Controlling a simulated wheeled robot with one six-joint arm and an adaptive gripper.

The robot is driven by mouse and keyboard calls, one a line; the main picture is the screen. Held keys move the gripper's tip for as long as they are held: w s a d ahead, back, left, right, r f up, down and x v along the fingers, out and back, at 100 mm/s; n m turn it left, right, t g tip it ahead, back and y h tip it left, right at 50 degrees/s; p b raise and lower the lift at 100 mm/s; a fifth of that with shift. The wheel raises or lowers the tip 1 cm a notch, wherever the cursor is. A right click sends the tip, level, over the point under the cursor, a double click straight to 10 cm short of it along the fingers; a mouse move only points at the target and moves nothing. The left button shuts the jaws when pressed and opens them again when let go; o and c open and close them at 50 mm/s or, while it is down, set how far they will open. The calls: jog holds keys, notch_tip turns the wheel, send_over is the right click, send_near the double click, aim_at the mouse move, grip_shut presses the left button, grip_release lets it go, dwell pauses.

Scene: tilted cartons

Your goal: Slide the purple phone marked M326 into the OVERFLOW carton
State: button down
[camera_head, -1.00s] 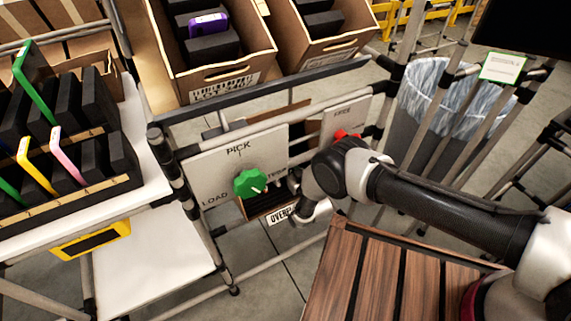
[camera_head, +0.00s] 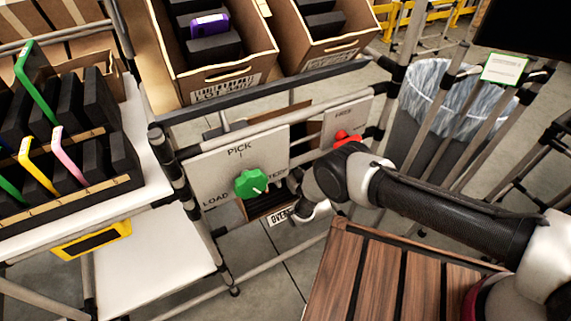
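A purple phone (camera_head: 209,24) stands in a black foam slot of the upper left carton (camera_head: 225,82); its marking is too small to read. The carton labelled OVERF… (camera_head: 279,215) sits low behind the panel, mostly hidden by the panel and my arm; black foam shows inside it. My gripper (camera_head: 294,181) is at the end of my arm, by the panel's right edge, just right of the green knob. My arm's wrist hides most of it, so its fingers cannot be made out. No phone is visible in it.
The panel (camera_head: 214,167) marked PICK and LOAD carries the green knob (camera_head: 251,183). A red knob (camera_head: 346,138) is on a smaller panel to the right. A rack (camera_head: 80,195) of several coloured phones stands left. A lined bin (camera_head: 425,85) is at right, a slatted wooden surface (camera_head: 375,275) in front.

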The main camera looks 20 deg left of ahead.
dwell(0.4)
jog(key=c, duration=1.4)
grip_release()
jog(key=shift+s+d+r, duration=0.65)
jog(key=shift+s+d, duration=0.25)
jog(key=shift+d, duration=0.1)
jog(key=shift+s+d+r, duration=0.6)
jog(key=shift+s+d, duration=0.25)
jog(key=shift+d, duration=0.2)
jog(key=shift+s+d+r, duration=0.65)
jog(key=shift+s+d, duration=0.25)
jog(key=shift+d, duration=0.1)
